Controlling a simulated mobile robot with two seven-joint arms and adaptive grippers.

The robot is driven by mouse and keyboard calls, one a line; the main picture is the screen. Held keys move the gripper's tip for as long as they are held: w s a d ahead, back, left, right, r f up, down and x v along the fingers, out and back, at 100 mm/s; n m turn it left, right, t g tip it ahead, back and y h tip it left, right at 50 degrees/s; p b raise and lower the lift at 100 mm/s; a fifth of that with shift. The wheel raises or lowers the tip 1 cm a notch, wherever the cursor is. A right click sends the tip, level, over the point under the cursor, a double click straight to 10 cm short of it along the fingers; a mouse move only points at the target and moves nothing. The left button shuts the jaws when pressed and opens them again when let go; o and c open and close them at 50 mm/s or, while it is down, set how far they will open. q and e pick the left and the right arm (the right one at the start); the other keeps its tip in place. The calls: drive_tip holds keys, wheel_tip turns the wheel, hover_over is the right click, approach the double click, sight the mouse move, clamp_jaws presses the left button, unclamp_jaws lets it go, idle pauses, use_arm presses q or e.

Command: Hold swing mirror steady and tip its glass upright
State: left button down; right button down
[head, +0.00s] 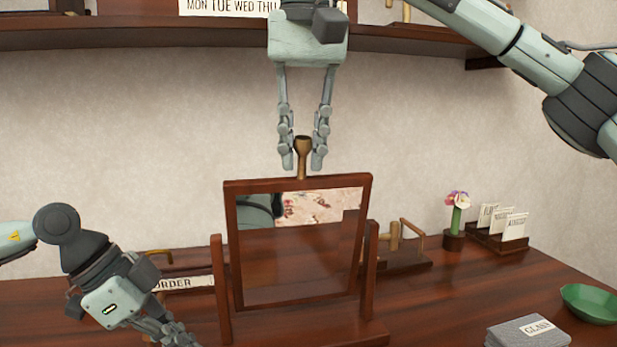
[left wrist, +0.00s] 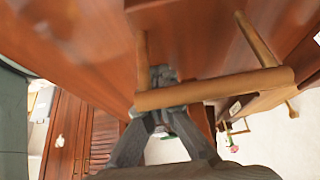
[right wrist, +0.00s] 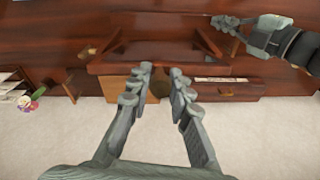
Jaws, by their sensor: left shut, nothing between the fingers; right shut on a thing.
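The swing mirror stands on the wooden desk; its dark frame (head: 232,240) hangs between two posts (head: 369,270). The top of the frame looks wider than its bottom, as if leaning toward me. The glass (head: 300,265) reflects a patterned patch. My right gripper (head: 303,162) is above the frame, its fingers shut on the brass knob (head: 302,146) at the top. The right wrist view shows these fingers (right wrist: 160,75). My left gripper (head: 178,338) is low at the left of the mirror. In the left wrist view its closed fingers (left wrist: 162,75) are crossed by a wooden bar (left wrist: 215,90).
A sign reading "ORDER" (head: 185,283) lies behind my left gripper. A shelf (head: 150,38) runs across the wall above.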

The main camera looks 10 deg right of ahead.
use_arm(q)
drive_tip(key=shift+s+a+f, duration=0.1)
drive_tip(key=shift+s+f, duration=0.05)
drive_tip(key=shift+f, duration=0.25)
use_arm(e)
drive_tip(key=shift+w+r+g, duration=0.1)
drive_tip(key=shift+w+g, duration=1.1)
drive_tip(key=shift+w, duration=0.4)
drive_tip(key=c, duration=1.4)
unclamp_jaws()
drive_tip(key=shift+o, duration=0.2)
drive_tip(key=shift+r, duration=0.1)
wheel_tip(320, 180, up, 8)
drive_tip(key=shift+w+d+f, duration=0.15)
drive_tip(key=shift+f, duration=0.1)
use_arm(q)
drive_tip(key=shift+r, duration=0.1)
use_arm(e)
drive_tip(key=shift+r, duration=0.1)
